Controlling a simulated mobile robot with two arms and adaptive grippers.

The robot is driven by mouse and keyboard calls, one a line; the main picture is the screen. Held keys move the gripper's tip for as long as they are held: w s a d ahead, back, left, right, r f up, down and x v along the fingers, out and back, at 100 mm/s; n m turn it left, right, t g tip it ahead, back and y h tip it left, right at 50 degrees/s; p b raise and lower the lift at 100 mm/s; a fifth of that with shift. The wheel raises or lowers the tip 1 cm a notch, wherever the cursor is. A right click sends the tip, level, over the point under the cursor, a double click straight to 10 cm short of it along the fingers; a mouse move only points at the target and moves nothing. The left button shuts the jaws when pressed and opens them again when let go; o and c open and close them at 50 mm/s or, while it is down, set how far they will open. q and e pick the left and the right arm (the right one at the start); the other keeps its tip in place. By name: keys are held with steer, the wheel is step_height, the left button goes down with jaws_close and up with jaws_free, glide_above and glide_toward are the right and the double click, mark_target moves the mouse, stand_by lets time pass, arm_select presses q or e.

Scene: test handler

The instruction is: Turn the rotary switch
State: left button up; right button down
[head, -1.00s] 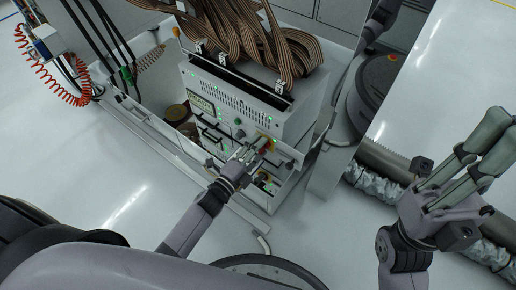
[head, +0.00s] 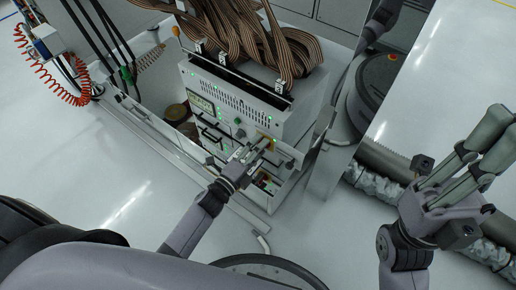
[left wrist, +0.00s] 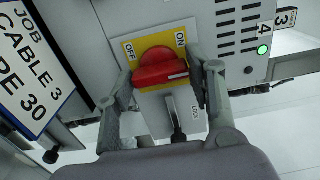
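The rotary switch (left wrist: 160,68) is a red knob on a yellow plate (left wrist: 182,38) in the left wrist view. OFF is printed at the plate's upper left and ON at its upper right. A white mark shows near the knob's right end. My left gripper (left wrist: 161,80) is open around the knob, one finger on each side; narrow gaps seem to show, though contact is unclear. In the head view the left gripper (head: 256,148) is at the front of the white test handler (head: 262,112) and mostly hides the knob. My right gripper (head: 498,130) is open and empty at the right.
A grey lever (left wrist: 176,112) hangs just below the knob, between the fingers. A label board (left wrist: 32,60) is at the left of the wrist view. Brown ribbon cables (head: 235,35) lie over the handler's top. A thick hose (head: 385,160) runs on the floor at right.

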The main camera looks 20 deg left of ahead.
arm_select(q)
steer(key=o, duration=0.4)
steer(key=shift+c, duration=0.2)
steer(key=v, duration=1.2)
steer(key=shift+r, duration=0.15)
